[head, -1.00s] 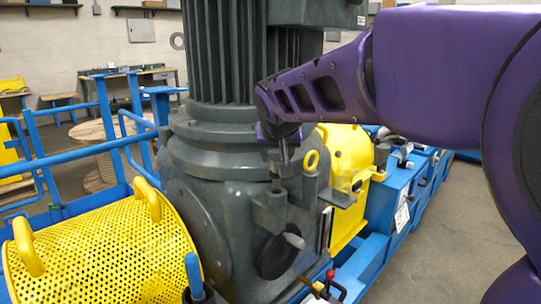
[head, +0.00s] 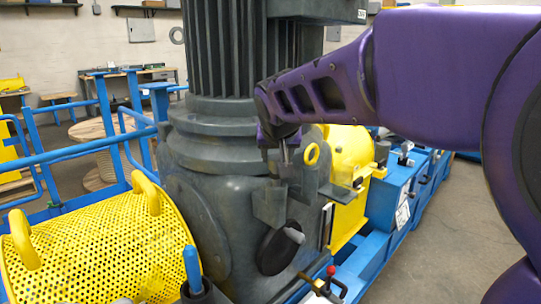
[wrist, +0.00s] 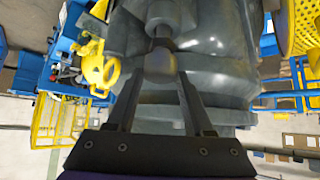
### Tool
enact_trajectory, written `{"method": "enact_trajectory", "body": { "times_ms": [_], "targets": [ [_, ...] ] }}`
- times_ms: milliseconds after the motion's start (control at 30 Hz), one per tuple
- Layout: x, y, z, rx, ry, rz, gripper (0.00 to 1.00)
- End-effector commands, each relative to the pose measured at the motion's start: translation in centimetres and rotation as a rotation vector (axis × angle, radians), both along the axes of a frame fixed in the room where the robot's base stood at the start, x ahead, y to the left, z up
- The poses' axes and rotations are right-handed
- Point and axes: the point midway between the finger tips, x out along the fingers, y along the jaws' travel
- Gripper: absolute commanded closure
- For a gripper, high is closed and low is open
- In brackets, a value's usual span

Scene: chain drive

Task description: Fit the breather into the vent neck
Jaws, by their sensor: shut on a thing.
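My gripper (wrist: 158,100) is shut on the breather (wrist: 160,64), a dark grey rounded cap between the fingertips in the wrist view. A thinner stem runs from it toward a lighter grey collar, which looks like the vent neck (wrist: 164,14). In the head view my gripper (head: 284,150) points down beside the grey gearbox housing, right above its side bracket. The breather (head: 285,157) shows there only as a small grey piece, and the neck below it is hard to make out. I cannot tell whether the stem is inside the neck.
The grey housing (head: 205,180) is close on the left. A perforated yellow guard (head: 100,250) lies at front left, and blue rails (head: 75,155) run behind it. Floor is clear at right.

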Motion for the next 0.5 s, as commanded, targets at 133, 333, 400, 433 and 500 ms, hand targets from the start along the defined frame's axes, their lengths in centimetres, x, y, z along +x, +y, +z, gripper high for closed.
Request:
{"method": "enact_trajectory", "body": {
  "times_ms": [133, 333, 400, 433, 500],
  "targets": [
    [0.0, 0.0, -0.4, 0.000, 0.000, 0.000, 1.00],
    [0.0, 0.0, -0.9, 0.000, 0.000, 0.000, 1.00],
    [0.0, 0.0, -1.1, -0.001, 0.000, 0.001, 1.00],
    [0.0, 0.0, -1.2, -0.001, 0.000, 0.001, 1.00],
    [0.0, 0.0, -1.4, -0.001, 0.000, 0.001, 1.00]
  ]
}}
